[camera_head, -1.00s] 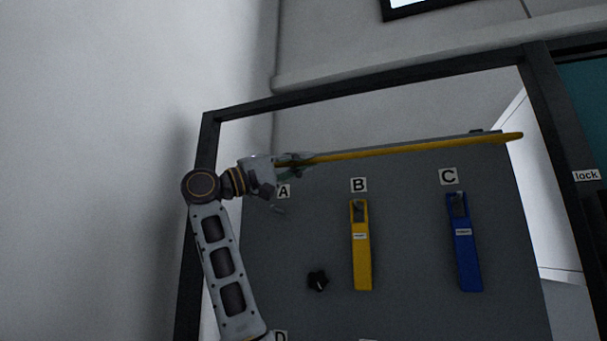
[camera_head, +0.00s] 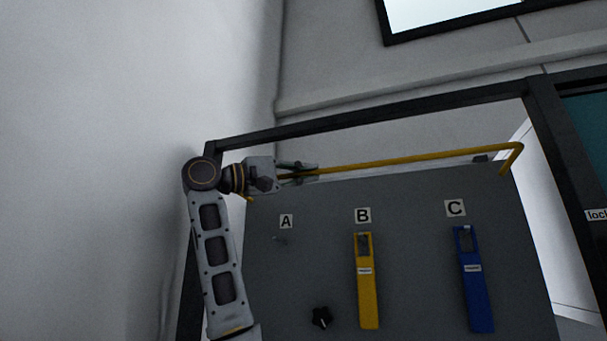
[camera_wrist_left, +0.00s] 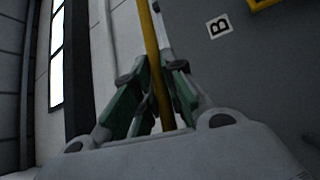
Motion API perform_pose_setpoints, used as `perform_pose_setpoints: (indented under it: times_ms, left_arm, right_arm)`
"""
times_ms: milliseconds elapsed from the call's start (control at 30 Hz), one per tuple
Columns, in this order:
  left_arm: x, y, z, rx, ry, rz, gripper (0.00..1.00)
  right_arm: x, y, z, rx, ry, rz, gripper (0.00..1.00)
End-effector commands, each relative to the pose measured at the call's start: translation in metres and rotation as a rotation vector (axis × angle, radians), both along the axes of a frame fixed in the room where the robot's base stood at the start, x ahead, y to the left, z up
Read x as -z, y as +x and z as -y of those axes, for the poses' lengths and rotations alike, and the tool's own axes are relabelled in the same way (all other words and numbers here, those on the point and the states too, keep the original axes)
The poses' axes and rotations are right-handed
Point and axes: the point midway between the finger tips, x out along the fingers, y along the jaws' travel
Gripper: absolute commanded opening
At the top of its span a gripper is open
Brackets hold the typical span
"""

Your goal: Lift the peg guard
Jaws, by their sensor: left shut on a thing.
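The peg guard (camera_head: 400,161) is a thin yellow bar with a bent right end, running across the top of the grey board in the head view. My left gripper (camera_head: 308,169) is shut on the bar near its left end. In the left wrist view the yellow bar (camera_wrist_left: 152,45) passes between the two green-padded fingers of my left gripper (camera_wrist_left: 158,75). My right gripper is not in view.
The grey board (camera_head: 420,240) stands in a dark frame (camera_head: 370,107). A black star-shaped knob (camera_head: 321,317) is low on the board. A white wall (camera_head: 100,150) is close on the left. Label "lock" (camera_head: 597,215) is on the right post.

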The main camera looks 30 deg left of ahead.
Motion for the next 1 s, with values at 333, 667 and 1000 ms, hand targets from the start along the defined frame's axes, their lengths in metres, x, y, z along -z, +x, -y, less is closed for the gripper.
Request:
perform_pose_setpoints:
  times_ms: [333,667,1000]
  left_arm:
    - [-0.0047,-0.0027,-0.0018,-0.003,-0.009,0.012,0.22]
    - [-0.0027,-0.0017,-0.001,-0.002,-0.006,0.008,0.34]
    - [0.0,-0.0107,-0.007,-0.003,-0.005,0.007,0.34]
  right_arm:
    - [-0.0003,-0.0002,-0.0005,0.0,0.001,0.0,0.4]
    - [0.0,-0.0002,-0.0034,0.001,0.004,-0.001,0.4]
    - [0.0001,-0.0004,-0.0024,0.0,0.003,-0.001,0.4]
